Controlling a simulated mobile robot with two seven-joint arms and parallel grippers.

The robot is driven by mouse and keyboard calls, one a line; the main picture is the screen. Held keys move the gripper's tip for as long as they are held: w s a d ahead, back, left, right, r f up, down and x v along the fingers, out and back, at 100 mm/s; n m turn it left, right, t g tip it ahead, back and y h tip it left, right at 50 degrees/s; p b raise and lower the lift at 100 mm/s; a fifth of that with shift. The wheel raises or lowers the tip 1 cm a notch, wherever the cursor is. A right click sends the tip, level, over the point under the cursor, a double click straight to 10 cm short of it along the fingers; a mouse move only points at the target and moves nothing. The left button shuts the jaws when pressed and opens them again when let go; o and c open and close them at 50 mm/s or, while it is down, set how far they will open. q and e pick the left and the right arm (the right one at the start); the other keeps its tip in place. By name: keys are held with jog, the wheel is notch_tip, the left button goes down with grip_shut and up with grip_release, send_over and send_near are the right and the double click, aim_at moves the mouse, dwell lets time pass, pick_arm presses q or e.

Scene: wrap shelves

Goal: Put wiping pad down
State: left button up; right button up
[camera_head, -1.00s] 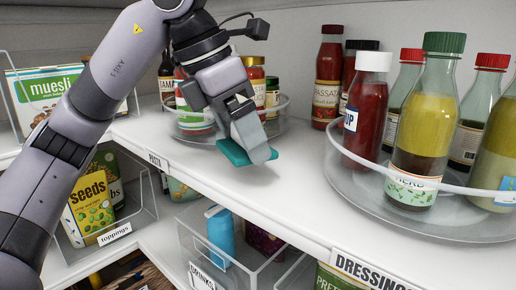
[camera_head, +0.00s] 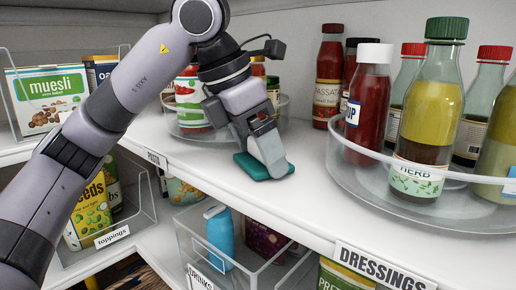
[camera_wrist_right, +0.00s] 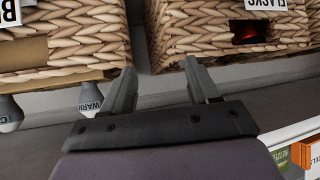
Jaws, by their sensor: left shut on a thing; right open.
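The teal wiping pad (camera_head: 250,166) is at the upper white shelf's surface, near its front edge, between two clear turntables. My left gripper (camera_head: 268,165) is shut on the pad from above, its fingers tilted. The pad looks level with the shelf, but I cannot tell for certain that its whole underside touches. My right gripper (camera_wrist_right: 160,90) shows in the right wrist view, open and empty, its two fingers apart in front of woven baskets.
A large turntable (camera_head: 345,172) with several bottles stands to the right. A smaller turntable (camera_head: 176,131) with jars stands behind my left gripper. Clear bins are on the lower shelf. Woven baskets (camera_wrist_right: 75,40) are close to my right gripper. The shelf (camera_head: 300,196) is bare around the pad.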

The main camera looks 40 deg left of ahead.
pick_arm(q)
jog(key=shift+s+f+b, duration=0.1)
jog(key=shift+f+b, duration=0.2)
jog(key=shift+f, duration=0.2)
jog(key=o, duration=0.7)
jog(key=shift+o, duration=0.2)
jog(key=shift+f, duration=0.1)
jog(key=shift+r+p, duration=0.35)
jog(key=p+v, duration=0.3)
jog(key=v, duration=0.9)
jog(key=shift+r, duration=0.3)
